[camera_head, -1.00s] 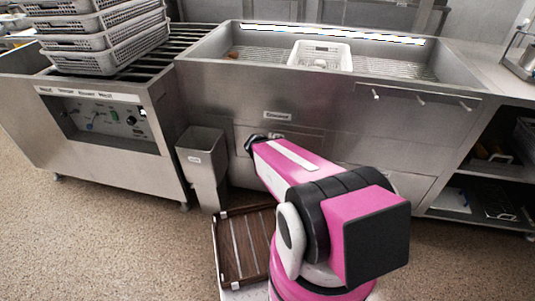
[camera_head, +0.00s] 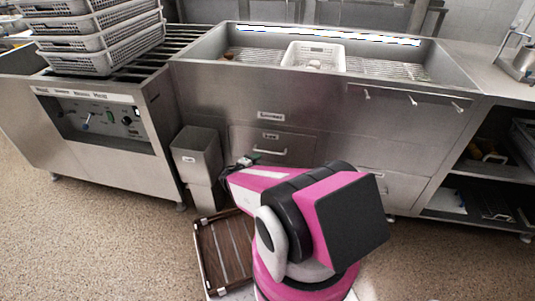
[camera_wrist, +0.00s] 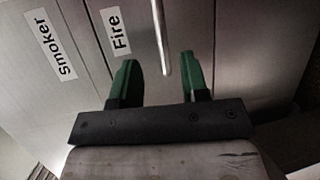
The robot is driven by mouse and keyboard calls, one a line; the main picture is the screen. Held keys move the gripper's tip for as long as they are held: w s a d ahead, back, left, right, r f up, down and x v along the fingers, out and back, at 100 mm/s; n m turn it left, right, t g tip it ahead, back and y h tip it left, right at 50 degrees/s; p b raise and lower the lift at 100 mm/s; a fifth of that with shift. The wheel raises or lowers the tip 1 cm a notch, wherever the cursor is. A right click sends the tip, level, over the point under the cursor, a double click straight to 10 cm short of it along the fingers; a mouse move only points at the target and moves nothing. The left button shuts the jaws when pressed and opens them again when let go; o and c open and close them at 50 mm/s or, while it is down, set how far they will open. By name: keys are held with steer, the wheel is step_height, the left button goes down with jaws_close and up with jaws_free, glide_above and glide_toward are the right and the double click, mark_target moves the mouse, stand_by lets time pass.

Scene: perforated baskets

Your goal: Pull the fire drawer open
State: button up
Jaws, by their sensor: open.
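The fire drawer (camera_head: 299,142) is a flat steel front in the middle of the grill cabinet, flush and shut. Its white label reads "Fire" in the wrist view (camera_wrist: 120,30). Its bar handle (camera_wrist: 161,38) lies just beyond my fingertips; the handle also shows in the head view (camera_head: 270,152). In the head view my gripper (camera_head: 244,161) is low in front of the drawer's left side, partly hidden by my pink arm.
A "Smoker" label (camera_wrist: 50,45) is on the neighbouring panel. A steel bin (camera_head: 196,153) stands left of the drawer. A slatted wooden board (camera_head: 222,250) is near my base. Stacked perforated baskets (camera_head: 95,40) and a white basket (camera_head: 313,56) are above.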

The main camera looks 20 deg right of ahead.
mark_target(269, 153)
steer(key=x, duration=1)
steer(key=shift+d, duration=0.15)
jaws_close()
